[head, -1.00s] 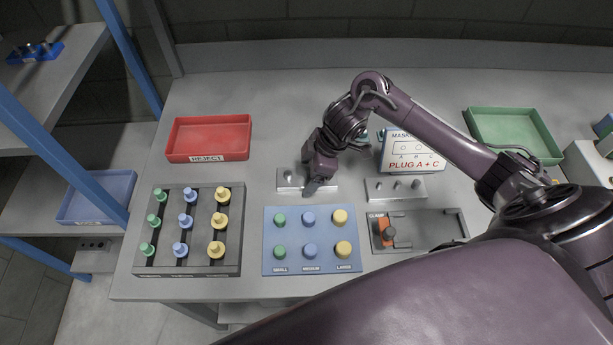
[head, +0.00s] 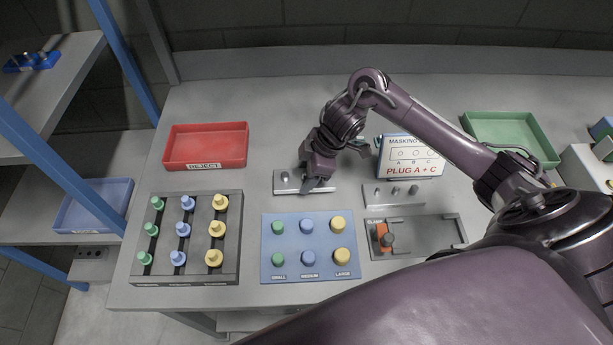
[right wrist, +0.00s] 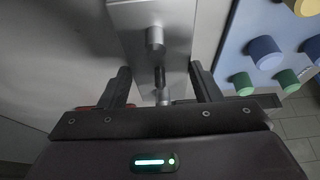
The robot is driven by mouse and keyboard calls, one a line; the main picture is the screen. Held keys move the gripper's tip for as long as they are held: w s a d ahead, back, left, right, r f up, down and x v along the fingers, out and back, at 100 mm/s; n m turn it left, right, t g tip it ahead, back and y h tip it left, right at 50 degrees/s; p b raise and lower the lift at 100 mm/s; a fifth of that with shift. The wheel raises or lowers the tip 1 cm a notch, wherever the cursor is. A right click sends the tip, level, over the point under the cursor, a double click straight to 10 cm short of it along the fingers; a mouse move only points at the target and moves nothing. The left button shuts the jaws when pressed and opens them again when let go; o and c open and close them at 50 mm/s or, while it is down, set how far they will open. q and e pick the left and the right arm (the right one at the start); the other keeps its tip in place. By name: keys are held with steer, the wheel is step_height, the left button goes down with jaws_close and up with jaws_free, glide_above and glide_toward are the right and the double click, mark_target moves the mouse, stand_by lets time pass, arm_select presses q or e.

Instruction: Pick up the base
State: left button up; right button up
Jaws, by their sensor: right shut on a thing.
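A grey metal base (head: 286,183) with short posts lies near the middle of the table, behind the blue plug board. My right gripper (head: 314,186) points down over its right part and is shut on it, hiding some of it. In the right wrist view the base (right wrist: 178,18) runs between the two fingers (right wrist: 162,88), with posts along its face. A second, similar grey base (head: 385,200) with several posts sits to the right, apart from the gripper. I cannot tell whether the held base is clear of the table. My left gripper is not in view.
The blue board (head: 294,245) and the dark rack (head: 190,275) hold coloured plugs in front. A clamp fixture (head: 425,240) is front right. A red reject tray (head: 205,162), a masking sign (head: 410,157) and a green tray (head: 512,150) stand behind.

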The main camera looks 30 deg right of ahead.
mark_target(306, 173)
step_height(306, 173, up, 18)
steer(key=p, duration=0.4)
